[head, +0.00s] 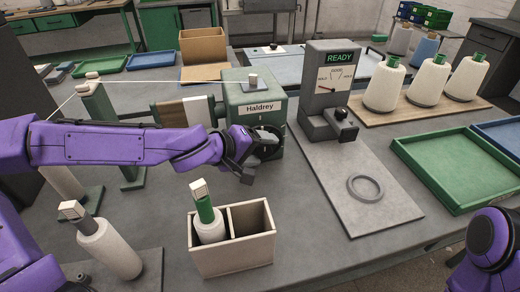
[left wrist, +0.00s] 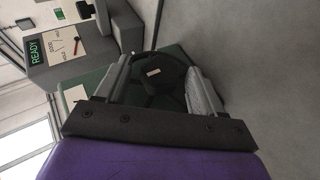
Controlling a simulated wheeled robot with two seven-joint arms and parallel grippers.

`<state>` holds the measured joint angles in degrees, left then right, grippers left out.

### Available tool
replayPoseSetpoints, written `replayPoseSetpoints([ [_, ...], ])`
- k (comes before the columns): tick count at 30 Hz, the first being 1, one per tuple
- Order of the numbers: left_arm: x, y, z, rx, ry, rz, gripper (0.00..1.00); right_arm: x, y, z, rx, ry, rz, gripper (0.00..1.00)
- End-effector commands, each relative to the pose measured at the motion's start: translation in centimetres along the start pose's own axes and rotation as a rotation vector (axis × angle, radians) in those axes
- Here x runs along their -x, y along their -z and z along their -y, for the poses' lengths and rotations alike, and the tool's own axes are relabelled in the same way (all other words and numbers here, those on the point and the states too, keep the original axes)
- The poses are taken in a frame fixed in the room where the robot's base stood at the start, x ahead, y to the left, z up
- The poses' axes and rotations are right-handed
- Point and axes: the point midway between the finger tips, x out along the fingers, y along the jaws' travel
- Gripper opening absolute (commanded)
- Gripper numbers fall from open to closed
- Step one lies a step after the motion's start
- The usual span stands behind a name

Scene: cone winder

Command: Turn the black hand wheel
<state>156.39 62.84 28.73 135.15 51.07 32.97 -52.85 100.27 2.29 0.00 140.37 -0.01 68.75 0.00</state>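The black hand wheel (head: 268,150) is on the front of the green winder box (head: 240,96) labelled Haldrey, partly hidden behind my left gripper (head: 244,170). In the left wrist view the dark round wheel (left wrist: 165,80) lies between the two fingers of my left gripper (left wrist: 163,85). The fingers stand wide apart, one on each side of it. I cannot tell whether either finger touches it. My right gripper is out of view.
A grey tester (head: 328,85) reading READY stands right of the winder on a grey plate with a ring (head: 365,188). A beige divided box (head: 235,258) holding a cone sits in front. Green trays (head: 455,165) and cones on a board (head: 410,110) are at right.

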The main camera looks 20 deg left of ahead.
Motion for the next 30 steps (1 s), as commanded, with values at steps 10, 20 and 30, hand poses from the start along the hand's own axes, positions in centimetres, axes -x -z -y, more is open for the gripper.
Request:
replayPoseSetpoints([
  [10,1.6,0.2,-0.3,0.003,-0.001,-0.002,0.68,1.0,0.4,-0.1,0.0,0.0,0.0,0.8],
  [20,5.0,-0.1,0.5,0.006,-0.006,-0.005,0.68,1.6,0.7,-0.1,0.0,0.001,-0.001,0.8],
  [30,8.4,-0.1,0.2,0.004,-0.006,0.001,0.68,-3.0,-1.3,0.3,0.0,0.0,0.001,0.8],
])
